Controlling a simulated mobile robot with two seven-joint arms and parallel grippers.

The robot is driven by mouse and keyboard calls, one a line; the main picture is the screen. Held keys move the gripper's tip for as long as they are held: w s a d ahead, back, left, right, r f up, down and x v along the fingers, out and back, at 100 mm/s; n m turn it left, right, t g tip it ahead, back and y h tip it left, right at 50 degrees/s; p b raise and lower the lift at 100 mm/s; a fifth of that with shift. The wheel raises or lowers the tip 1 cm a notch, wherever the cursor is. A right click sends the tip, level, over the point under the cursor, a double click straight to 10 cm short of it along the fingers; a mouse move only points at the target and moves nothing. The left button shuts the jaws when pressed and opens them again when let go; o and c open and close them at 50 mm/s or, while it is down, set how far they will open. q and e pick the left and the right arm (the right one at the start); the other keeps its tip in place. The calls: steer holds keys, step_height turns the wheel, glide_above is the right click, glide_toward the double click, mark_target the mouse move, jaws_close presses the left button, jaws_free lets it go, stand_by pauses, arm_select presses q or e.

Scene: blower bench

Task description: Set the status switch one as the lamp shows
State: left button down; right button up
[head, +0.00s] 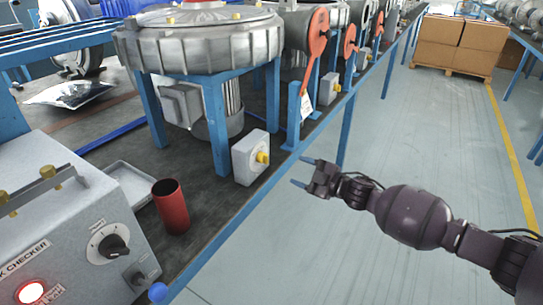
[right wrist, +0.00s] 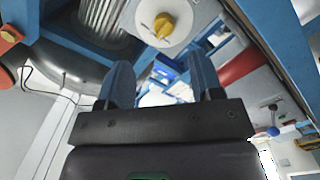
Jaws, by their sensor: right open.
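A grey leak checker box (head: 60,215) stands at the lower left in the head view. Its round lamp (head: 33,290) glows red. A pale switch box (head: 246,165) with a yellow knob (head: 262,157) sits at the bench's front edge; no readable number shows on it. More such boxes stand farther along the bench. My right gripper (head: 303,172) is open and empty, to the right of the nearest switch box and apart from it. In the right wrist view, the yellow knob (right wrist: 164,25) shows beyond the open fingers (right wrist: 160,82). My left gripper is out of view.
The checker has a black dial (head: 112,246) and a blue ball knob (head: 157,292). A red cylinder (head: 172,206) stands beside a grey tray (head: 130,180). A large blower (head: 200,40) on blue legs is behind the switch box. The floor aisle (head: 400,130) is clear.

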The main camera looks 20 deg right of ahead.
mark_target(267, 164)
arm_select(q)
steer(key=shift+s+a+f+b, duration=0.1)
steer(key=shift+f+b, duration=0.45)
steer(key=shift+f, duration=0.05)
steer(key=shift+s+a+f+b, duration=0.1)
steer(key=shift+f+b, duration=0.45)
arm_select(e)
steer(key=shift+y, duration=0.3)
steer(key=shift+s+a+x, duration=0.15)
steer(key=shift+a+x, duration=0.05)
steer(key=shift+x, duration=2.5)
steer(key=shift+s+a+x, duration=0.1)
steer(key=shift+a+x, duration=0.05)
steer(key=shift+x, duration=2.6)
steer(key=shift+r, duration=0.15)
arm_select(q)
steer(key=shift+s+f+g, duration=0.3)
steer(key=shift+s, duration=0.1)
arm_select(e)
steer(key=c, duration=0.9)
